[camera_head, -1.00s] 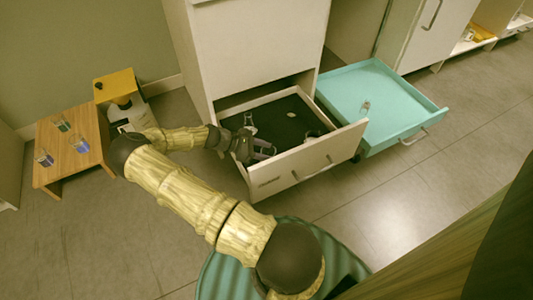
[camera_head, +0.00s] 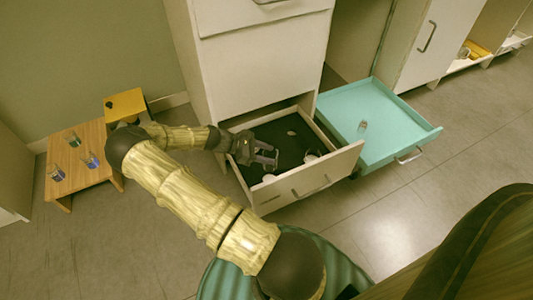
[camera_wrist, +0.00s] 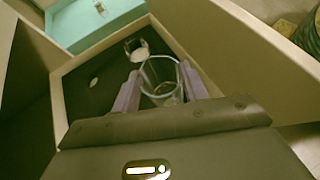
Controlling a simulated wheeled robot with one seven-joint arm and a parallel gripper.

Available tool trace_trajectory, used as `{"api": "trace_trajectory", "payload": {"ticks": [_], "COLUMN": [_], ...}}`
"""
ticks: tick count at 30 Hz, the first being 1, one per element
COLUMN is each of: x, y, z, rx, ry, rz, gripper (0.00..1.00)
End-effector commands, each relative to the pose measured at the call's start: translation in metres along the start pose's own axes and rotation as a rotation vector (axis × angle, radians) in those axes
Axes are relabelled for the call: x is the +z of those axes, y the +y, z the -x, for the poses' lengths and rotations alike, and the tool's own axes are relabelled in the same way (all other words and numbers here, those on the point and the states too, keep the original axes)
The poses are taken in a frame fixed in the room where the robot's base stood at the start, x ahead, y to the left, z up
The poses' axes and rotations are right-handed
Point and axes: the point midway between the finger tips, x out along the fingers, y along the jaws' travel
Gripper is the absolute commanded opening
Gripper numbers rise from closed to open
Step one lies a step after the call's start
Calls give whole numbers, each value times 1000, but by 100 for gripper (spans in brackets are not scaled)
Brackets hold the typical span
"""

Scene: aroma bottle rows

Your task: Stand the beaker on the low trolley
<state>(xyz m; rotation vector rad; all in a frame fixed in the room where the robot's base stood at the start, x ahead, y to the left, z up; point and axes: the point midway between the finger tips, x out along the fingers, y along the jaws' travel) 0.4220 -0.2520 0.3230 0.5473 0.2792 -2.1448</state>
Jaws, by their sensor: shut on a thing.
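The beaker (camera_wrist: 161,80) is a clear glass with an open round mouth, seen in the wrist view between the two purple fingers of my gripper (camera_wrist: 160,92). My gripper is shut on it. In the head view my gripper (camera_head: 272,157) is over the open drawer, and the beaker is hard to make out there. Whether the beaker touches the drawer floor I cannot tell. The low trolley (camera_head: 345,100) is a turquoise tray-like top right of the drawer. It also shows at the top left of the wrist view (camera_wrist: 75,28).
A small clear glass (camera_head: 362,127) stands on the trolley. The white drawer (camera_head: 310,180) has a dark floor and holds a small cup with white contents (camera_wrist: 137,48) and a pale disc (camera_head: 291,133). A wooden table (camera_head: 75,180) with several small glasses is at left. Most of the trolley top is bare.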

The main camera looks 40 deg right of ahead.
Motion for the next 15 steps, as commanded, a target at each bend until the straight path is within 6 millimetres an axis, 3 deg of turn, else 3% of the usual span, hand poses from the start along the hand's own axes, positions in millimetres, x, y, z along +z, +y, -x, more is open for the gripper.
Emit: {"api": "trace_trajectory", "payload": {"ticks": [15], "x": [-2], "y": [4], "z": [4], "rx": [51], "ry": [-3], "rz": [29], "gripper": [22]}}
